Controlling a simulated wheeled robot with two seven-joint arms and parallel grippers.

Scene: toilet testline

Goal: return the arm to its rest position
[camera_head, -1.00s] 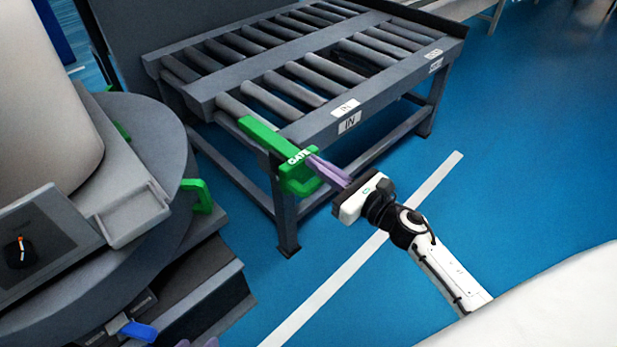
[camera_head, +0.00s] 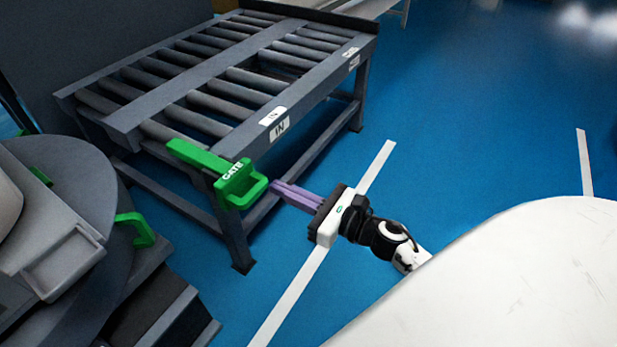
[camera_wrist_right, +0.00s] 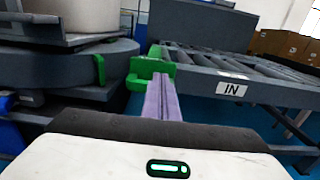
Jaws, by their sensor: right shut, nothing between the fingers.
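My right gripper (camera_head: 275,186) has purple fingers that are shut with nothing between them. In the head view its fingertips are just right of the green GATE handle (camera_head: 236,188), with a small gap that is hard to judge. In the right wrist view the shut fingers (camera_wrist_right: 162,80) point forward, overlapping the lower right of the green handle (camera_wrist_right: 140,78). My right arm reaches in from the lower right. My left gripper is not in view.
A grey roller conveyor table (camera_head: 130,118) marked IN stands ahead, the green gate at its near corner. A round grey machine (camera_head: 85,190) with another green handle (camera_head: 135,229) stands at left. Blue floor with white lines (camera_head: 480,130) is open at right.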

